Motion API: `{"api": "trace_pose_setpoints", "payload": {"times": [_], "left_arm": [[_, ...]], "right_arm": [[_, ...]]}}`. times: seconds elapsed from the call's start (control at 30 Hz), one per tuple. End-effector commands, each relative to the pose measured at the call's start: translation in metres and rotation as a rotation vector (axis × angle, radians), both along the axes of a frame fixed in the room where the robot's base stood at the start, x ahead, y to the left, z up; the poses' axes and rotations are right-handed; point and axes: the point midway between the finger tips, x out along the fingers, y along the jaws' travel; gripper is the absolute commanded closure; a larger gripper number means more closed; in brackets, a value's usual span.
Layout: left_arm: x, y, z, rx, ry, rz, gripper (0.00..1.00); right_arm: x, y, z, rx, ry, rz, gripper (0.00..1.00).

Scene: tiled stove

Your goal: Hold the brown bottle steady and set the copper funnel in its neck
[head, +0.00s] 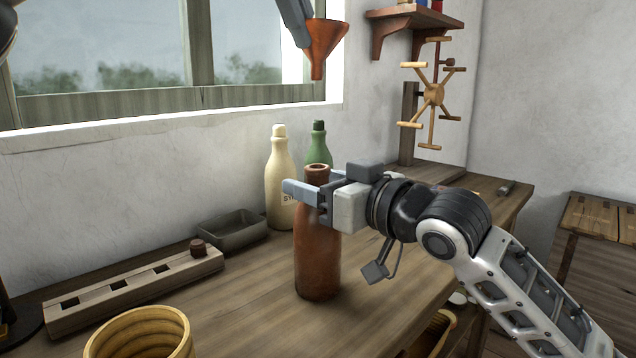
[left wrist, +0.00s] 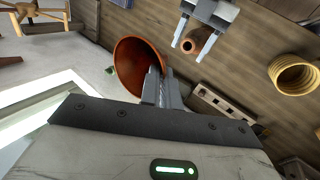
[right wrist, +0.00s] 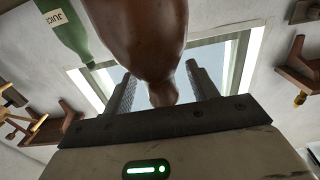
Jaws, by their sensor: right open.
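The brown bottle (head: 317,253) stands upright on the wooden bench, its open neck up; it also shows from above in the left wrist view (left wrist: 190,46). My right gripper (head: 308,193) is open, its fingers on either side of the bottle's upper part. In the right wrist view the bottle (right wrist: 146,40) lies between the two spread fingers, with gaps visible beside the neck. My left gripper (head: 305,38) is shut on the rim of the copper funnel (head: 326,42), holding it spout down, high above the bottle. The funnel's wide mouth (left wrist: 136,62) shows in the left wrist view.
A cream bottle (head: 280,185) and a green bottle (head: 318,148) stand close behind. A grey tray (head: 233,230), a slotted wooden block (head: 135,291) and a yellow ribbed pot (head: 140,340) are to the left. A peg wheel (head: 433,95) and shelf (head: 415,20) are at right.

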Motion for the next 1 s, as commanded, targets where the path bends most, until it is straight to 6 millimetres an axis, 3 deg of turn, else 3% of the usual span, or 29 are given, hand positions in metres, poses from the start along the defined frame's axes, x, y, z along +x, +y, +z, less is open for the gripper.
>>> {"api": "trace_pose_setpoints", "payload": {"times": [0.3,0.5,0.53,1.0], "left_arm": [[-0.0001,-0.0001,0.0002,-0.001,-0.001,0.000,1.00],[-0.0001,-0.0001,0.0002,0.000,0.000,0.000,1.00],[0.0000,-0.0001,0.0001,0.000,0.000,0.000,1.00],[-0.0001,-0.0001,0.0002,0.000,0.000,0.000,1.00]], "right_arm": [[0.0017,0.0020,0.0002,0.000,-0.001,0.000,0.42],[0.0016,0.0018,0.0001,-0.001,-0.001,0.000,0.98],[0.0016,0.0018,0.0001,-0.001,-0.001,0.000,1.00],[0.0016,0.0016,-0.0001,0.000,0.000,0.000,1.00]]}}
